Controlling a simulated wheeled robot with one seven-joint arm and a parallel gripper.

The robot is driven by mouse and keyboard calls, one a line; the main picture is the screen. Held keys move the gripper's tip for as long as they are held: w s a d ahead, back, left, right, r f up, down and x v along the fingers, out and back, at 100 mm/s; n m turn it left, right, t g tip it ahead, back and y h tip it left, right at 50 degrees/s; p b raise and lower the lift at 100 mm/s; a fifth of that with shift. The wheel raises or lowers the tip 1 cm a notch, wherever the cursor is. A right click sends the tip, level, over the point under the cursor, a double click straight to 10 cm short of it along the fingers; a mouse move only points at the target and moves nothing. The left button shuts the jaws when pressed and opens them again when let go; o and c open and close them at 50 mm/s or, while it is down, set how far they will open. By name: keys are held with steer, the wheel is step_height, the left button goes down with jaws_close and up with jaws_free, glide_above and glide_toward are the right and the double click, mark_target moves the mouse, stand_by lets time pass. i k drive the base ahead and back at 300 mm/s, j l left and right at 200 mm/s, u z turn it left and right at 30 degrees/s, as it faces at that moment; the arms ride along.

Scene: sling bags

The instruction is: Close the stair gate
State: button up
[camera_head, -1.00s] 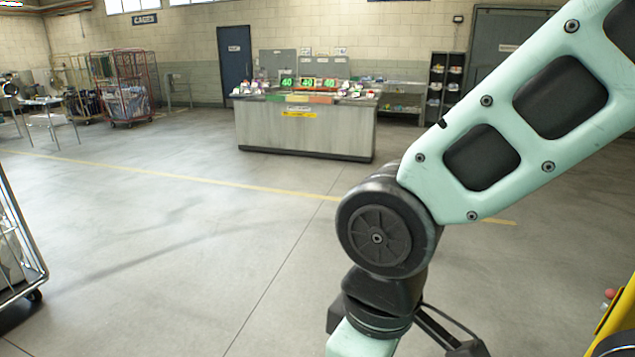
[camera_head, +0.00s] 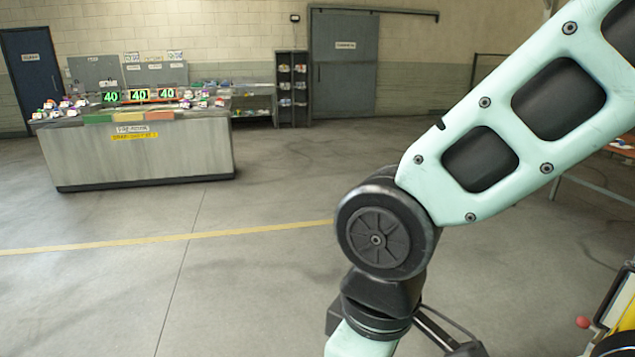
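I cannot make out a stair gate for certain in the head view. A thin dark rail (camera_head: 474,76) stands by the back wall, right of the grey door, partly hidden behind my arm. I cannot tell whether it belongs to a gate. My pale green arm with its black joint crosses the right half of the view. My gripper is not in view; the arm runs out of the picture at the bottom.
A grey counter (camera_head: 140,160) with number signs and small items stands at the left. Behind it are a dark shelf (camera_head: 292,90), a grey sliding door (camera_head: 345,75) and a blue door (camera_head: 30,75). A table edge and a yellow-black object (camera_head: 622,318) are at the right. The middle floor is clear.

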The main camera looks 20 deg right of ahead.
mark_target(626, 321)
steer(key=i+z, duration=0.15)
steer(key=z, duration=0.3)
steer(key=i+z, duration=0.15)
steer(key=z, duration=0.25)
steer(key=i+j+z, duration=0.1)
steer(key=z, duration=0.35)
steer(key=i+j+z, duration=0.15)
steer(key=z, duration=0.25)
steer(key=i+j+z, duration=0.15)
steer(key=z, duration=0.3)
steer(key=i+j+z, duration=0.15)
steer(key=z, duration=0.2)
steer(key=i+j+z, duration=0.1)
steer(key=j+z, duration=0.2)
steer(key=k+j+z, duration=0.1)
steer(key=j+z, duration=0.2)
steer(key=z, duration=0.2)
steer(key=k+j+z, duration=0.2)
steer(key=z, duration=0.3)
